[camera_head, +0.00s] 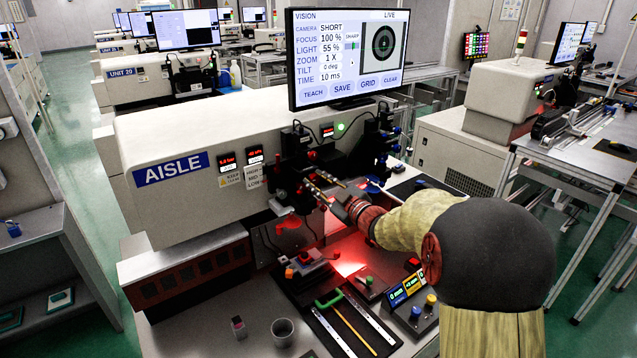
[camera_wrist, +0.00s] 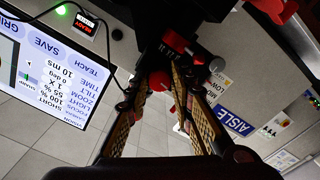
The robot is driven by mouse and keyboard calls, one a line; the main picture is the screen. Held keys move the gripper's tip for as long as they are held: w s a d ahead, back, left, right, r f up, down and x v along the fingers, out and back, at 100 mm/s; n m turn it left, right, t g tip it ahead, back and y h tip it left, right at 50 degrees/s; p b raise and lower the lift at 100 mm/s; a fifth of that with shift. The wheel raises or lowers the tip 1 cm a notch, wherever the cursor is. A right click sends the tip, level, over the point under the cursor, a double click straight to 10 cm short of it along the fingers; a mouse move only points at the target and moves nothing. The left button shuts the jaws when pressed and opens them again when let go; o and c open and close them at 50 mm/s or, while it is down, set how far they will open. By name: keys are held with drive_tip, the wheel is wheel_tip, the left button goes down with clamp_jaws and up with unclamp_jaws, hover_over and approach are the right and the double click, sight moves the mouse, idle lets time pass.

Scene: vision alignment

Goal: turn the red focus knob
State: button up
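The vision rig is the long pale machine (camera_head: 190,150) marked AISLE, with dark camera hardware on its front. In the wrist view a round red knob (camera_wrist: 160,81) shows between my gripper's fingers, partly hidden by them. My gripper (camera_head: 314,181) reaches to the hardware from the right; its two fingers look apart in both views. It also shows in the wrist view (camera_wrist: 165,68), with a gap between the fingers. I cannot tell whether either finger touches the knob. The monitor (camera_head: 345,58) reads FOCUS 100 % and SHARP; it also shows in the wrist view (camera_wrist: 45,65).
Another red part (camera_wrist: 178,44) sits close beside the fingers. A red part (camera_head: 289,222) hangs below the hardware. Below are a red-lit bay, a green-handled tool (camera_head: 329,299), a grey cup (camera_head: 283,331) and a control box (camera_head: 410,300). Black cables hang nearby.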

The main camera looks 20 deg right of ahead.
drive_tip(key=o, duration=0.4)
drive_tip(key=s+d, duration=0.2)
drive_tip(key=s, duration=0.9)
drive_tip(key=shift+s+d, duration=0.15)
drive_tip(key=shift+s, duration=0.25)
